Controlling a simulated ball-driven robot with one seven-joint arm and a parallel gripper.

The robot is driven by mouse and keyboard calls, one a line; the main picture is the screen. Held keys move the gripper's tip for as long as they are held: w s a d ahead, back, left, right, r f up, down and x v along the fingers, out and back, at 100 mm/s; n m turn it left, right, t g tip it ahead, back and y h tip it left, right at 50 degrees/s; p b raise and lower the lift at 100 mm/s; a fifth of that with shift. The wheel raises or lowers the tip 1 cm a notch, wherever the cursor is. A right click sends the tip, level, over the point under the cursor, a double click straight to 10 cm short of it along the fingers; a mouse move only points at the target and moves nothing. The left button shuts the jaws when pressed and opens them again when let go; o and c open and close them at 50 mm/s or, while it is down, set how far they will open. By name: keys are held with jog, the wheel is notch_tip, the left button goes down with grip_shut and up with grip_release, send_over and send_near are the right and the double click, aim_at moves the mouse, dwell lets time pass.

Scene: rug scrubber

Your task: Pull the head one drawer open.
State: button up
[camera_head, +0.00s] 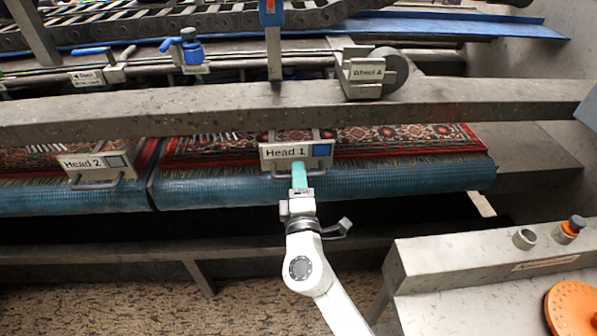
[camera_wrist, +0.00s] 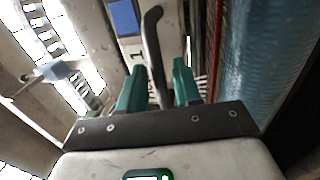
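The head one drawer front is a pale plate marked "Head 1" with a blue square (camera_head: 296,152), in the middle of the head view. It has a dark bar handle (camera_wrist: 153,30), clear in the wrist view; the plate also shows there (camera_wrist: 125,18). My gripper (camera_head: 299,170) is at the lower edge of the plate, by the handle. In the wrist view its two green fingers (camera_wrist: 160,72) stand apart, one on each side of the handle bar. A gap shows beside the bar, and I cannot tell whether either finger touches it.
The "Head 2" plate (camera_head: 97,166) with its own handle is to the left. A grey beam (camera_head: 230,108) crosses above both plates. Patterned rugs and a blue roll (camera_head: 420,180) lie beside the plate. A metal console (camera_head: 480,252) stands at the lower right.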

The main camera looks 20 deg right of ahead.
jog(key=shift+w+d, duration=0.1)
jog(key=shift+w, duration=0.2)
jog(key=shift+c, duration=0.4)
grip_shut()
